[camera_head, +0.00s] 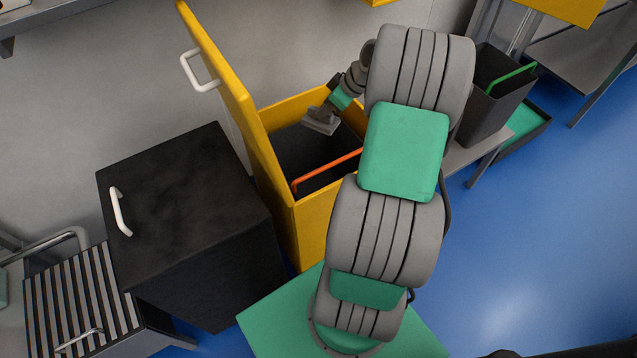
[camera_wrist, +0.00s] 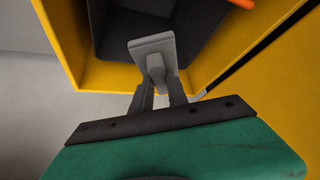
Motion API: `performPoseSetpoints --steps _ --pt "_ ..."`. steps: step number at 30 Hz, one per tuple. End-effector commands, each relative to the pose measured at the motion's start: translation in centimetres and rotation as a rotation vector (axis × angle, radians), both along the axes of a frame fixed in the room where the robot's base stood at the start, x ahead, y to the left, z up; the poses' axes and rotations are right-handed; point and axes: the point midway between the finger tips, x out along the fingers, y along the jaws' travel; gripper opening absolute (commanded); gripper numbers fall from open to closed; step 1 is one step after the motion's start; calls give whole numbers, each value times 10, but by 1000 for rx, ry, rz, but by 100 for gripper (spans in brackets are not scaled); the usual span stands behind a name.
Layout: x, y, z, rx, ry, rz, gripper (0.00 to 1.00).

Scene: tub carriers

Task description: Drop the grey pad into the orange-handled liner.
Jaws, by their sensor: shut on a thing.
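The grey pad (camera_head: 321,120) is a small light-grey block with a raised grip. My gripper (camera_head: 333,105) is shut on that grip and holds the pad over the open yellow cabinet. In the wrist view the pad (camera_wrist: 152,50) hangs from my gripper (camera_wrist: 160,85), above the dark opening. The liner (camera_head: 298,150) is a dark bin inside the yellow cabinet, with an orange handle (camera_head: 325,171) along its near edge. In the wrist view the orange handle (camera_wrist: 243,3) shows at the top edge. My arm hides the liner's right part.
The yellow cabinet (camera_head: 312,235) has its lid (camera_head: 228,95) standing open at the left. A closed black cabinet (camera_head: 190,200) is left of it. A dark bin with a green handle (camera_head: 512,78) stands on a bench at right. Blue floor is clear at right.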

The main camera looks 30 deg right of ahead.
Motion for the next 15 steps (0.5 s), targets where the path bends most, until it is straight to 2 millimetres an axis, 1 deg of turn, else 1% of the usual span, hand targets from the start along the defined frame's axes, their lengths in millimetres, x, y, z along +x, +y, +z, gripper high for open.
performPoseSetpoints --steps 1,2,8,9,15 --pt "0 0 -5 0 -1 1 0" --pt "1 0 -6 -1 -1 2 0" --pt "0 0 -5 0 -1 1 0" --pt "0 0 -5 0 -1 1 21" --pt "0 0 -5 0 0 1 37"
